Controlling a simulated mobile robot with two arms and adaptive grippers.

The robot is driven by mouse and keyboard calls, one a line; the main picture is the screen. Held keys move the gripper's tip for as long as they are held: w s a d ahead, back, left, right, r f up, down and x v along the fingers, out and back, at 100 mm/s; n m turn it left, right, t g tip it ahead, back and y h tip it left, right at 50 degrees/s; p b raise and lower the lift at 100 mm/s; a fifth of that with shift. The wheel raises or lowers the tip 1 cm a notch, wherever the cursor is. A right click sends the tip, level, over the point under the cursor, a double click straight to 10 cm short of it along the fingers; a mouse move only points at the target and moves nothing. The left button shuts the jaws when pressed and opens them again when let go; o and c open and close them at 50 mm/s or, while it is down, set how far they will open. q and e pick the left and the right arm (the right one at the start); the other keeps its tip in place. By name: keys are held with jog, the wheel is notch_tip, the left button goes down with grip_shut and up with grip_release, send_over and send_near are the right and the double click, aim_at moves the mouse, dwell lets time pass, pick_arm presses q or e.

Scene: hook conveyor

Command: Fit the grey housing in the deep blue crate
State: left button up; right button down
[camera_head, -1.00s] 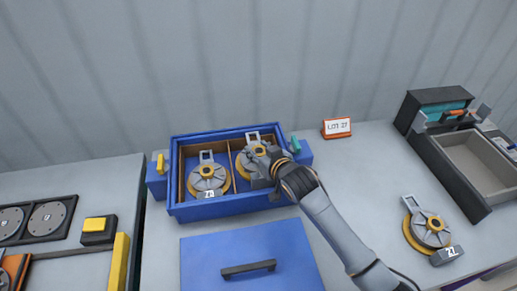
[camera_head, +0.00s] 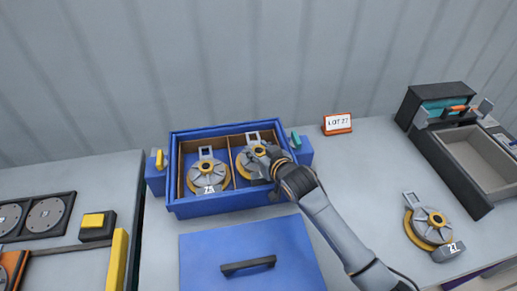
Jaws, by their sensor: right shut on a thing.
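The deep blue crate (camera_head: 228,208) stands on the grey table against the wall, with wooden dividers inside. One grey housing (camera_head: 254,161) with a gold ring and an upright loop is in its right compartment. My right gripper (camera_head: 271,163) is shut on this housing at its right side; the fingertips are partly hidden by the gripper body. A second grey housing (camera_head: 208,174), tagged 23 or similar, sits in the left compartment. A third grey housing (camera_head: 430,227), tagged 27, lies on the table at the right. My left gripper is not in view.
A blue lid (camera_head: 250,262) with a black handle lies in front of the crate. A LOT 27 sign (camera_head: 338,124) stands behind to the right. A dark-framed grey tray (camera_head: 478,160) is at far right.

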jog(key=shift+f+b, duration=0.75)
jog(key=shift+f, duration=0.55)
jog(key=c, duration=0.7)
grip_release()
jog(key=shift+c, duration=0.2)
jog(key=shift+f, duration=0.15)
jog(key=v, duration=1.2)
